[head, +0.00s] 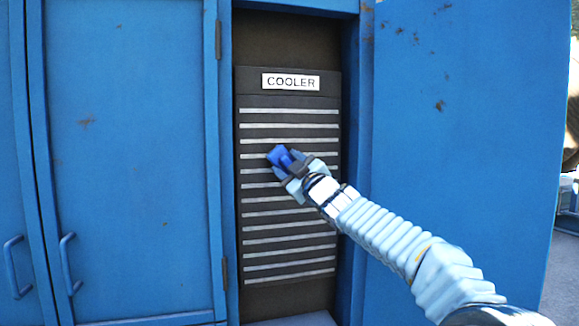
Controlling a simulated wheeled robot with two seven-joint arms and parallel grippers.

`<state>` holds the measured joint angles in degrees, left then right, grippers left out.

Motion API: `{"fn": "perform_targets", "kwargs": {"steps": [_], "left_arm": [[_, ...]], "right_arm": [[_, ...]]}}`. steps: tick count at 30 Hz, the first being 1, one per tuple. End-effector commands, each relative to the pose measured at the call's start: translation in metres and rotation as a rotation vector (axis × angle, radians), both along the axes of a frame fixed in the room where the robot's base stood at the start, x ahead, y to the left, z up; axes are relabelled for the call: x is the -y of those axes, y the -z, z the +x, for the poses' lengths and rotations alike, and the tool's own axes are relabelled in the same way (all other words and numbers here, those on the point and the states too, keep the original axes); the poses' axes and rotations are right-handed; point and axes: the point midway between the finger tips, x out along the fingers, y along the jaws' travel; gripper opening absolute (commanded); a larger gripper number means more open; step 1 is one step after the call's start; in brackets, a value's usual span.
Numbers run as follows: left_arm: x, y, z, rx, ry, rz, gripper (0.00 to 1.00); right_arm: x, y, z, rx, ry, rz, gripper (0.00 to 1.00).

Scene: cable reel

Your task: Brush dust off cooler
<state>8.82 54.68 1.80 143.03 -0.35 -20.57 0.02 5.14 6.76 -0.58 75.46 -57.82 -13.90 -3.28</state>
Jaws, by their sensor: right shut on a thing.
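The cooler (255,220) is a dark upright panel with several light horizontal slats, set in a recess of a blue cabinet. A white label (291,82) reading "COOLER" is at its top. My right gripper (284,161) is in front of the upper middle of the slats, shut on a blue object (278,155), probably the brush. Its bristles cannot be made out, and I cannot tell whether it touches the slats. No dust is clearly visible on the cooler. My left gripper is not in view.
A closed blue door (130,160) with a handle (69,264) is left of the recess. A blue panel (460,130) with worn spots stands on the right, partly behind my right arm. Open ground shows at the far right edge.

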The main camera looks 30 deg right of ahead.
Motion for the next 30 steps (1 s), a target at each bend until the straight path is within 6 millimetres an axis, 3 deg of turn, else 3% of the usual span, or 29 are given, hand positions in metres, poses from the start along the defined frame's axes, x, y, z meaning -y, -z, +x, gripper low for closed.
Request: {"fn": "perform_targets", "kwargs": {"steps": [18,23,30], "left_arm": [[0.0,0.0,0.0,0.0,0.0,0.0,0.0],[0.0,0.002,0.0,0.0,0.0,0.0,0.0],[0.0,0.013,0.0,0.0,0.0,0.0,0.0]], "right_arm": [[0.039,0.0,-0.011,0.001,0.0,0.0,0.04],[0.037,0.0,-0.008,0.001,-0.001,0.001,0.04],[0.014,0.003,0.0,0.0,-0.003,0.001,0.04]]}}
